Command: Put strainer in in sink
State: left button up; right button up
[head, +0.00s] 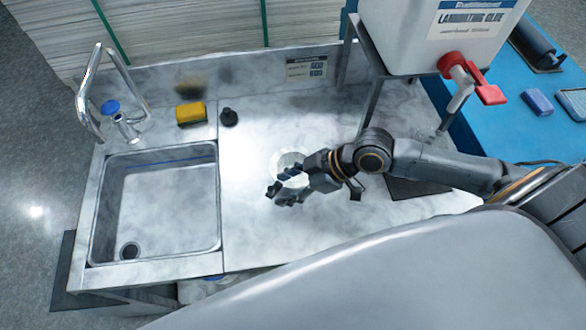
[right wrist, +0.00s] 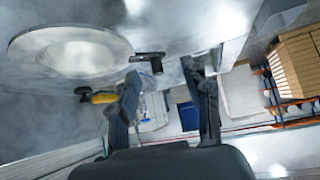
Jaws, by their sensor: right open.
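A round, pale metallic piece (head: 291,160), probably the strainer, lies on the counter right of the sink and is partly hidden behind my right gripper. The right wrist view shows it as a wide-rimmed disc (right wrist: 75,52) at the upper left. My right gripper (head: 284,186) is open over the counter beside it, and nothing shows between its fingers (right wrist: 165,98). I cannot tell its height over the counter. The sink (head: 155,200) is empty, with a dark round drain (head: 129,250) at its lower left corner. My left gripper is not in view.
A glue container (head: 430,35) with a red tap (head: 485,90) stands back right. The counter between sink and gripper is clear.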

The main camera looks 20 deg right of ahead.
aim_at(274, 189)
jog(key=shift+w+a+f, duration=0.1)
jog(key=shift+w+a, duration=0.15)
jog(key=shift+a, duration=0.1)
jog(key=x, duration=0.1)
jog(key=p+x, duration=0.1)
jog(key=x, duration=0.1)
jog(key=shift+w+p, duration=0.3)
jog(key=shift+w+a+f, duration=0.1)
jog(key=shift+a+f, duration=0.2)
jog(key=shift+f, duration=0.1)
grip_shut()
